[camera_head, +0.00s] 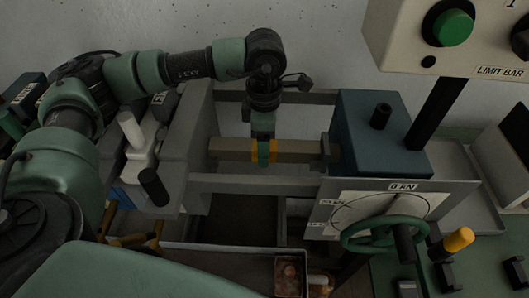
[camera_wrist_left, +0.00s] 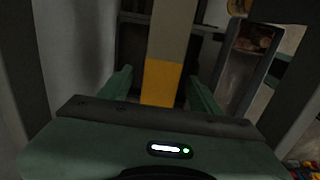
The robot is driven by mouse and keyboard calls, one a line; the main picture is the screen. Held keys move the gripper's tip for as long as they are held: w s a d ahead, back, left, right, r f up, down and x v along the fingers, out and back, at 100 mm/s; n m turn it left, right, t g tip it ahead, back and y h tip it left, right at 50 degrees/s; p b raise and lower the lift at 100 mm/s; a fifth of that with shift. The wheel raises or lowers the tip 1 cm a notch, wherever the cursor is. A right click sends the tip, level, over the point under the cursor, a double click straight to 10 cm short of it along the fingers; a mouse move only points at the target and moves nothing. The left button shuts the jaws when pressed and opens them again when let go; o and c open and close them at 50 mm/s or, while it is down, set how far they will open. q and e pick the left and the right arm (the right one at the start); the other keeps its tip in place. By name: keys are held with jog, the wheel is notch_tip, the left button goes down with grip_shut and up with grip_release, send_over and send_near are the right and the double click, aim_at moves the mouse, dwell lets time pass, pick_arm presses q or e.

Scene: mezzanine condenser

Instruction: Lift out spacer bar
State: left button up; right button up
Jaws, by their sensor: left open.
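The spacer bar (camera_head: 300,150) is a long grey-brown beam with a yellow band. It lies level between the grey block (camera_head: 200,130) on the left and the blue block (camera_head: 372,130) on the right. My left gripper (camera_head: 264,153) points down at the yellow band from above. In the left wrist view the yellow part of the bar (camera_wrist_left: 162,82) lies between my two open fingers (camera_wrist_left: 160,92), with a gap showing on each side. The bar's left end contact is hard to make out. My right gripper is not in view.
Two grey rails (camera_head: 250,184) run along the bar, front and back. A dial panel (camera_head: 380,207) with a green handwheel (camera_head: 385,235) stands front right. A white box with a green button (camera_head: 453,27) hangs upper right. A small tray (camera_head: 290,275) sits below in front.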

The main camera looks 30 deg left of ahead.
pick_arm(q)
jog(key=shift+f, duration=0.25)
grip_shut()
jog(key=shift+r, duration=0.1)
jog(key=shift+w, duration=0.1)
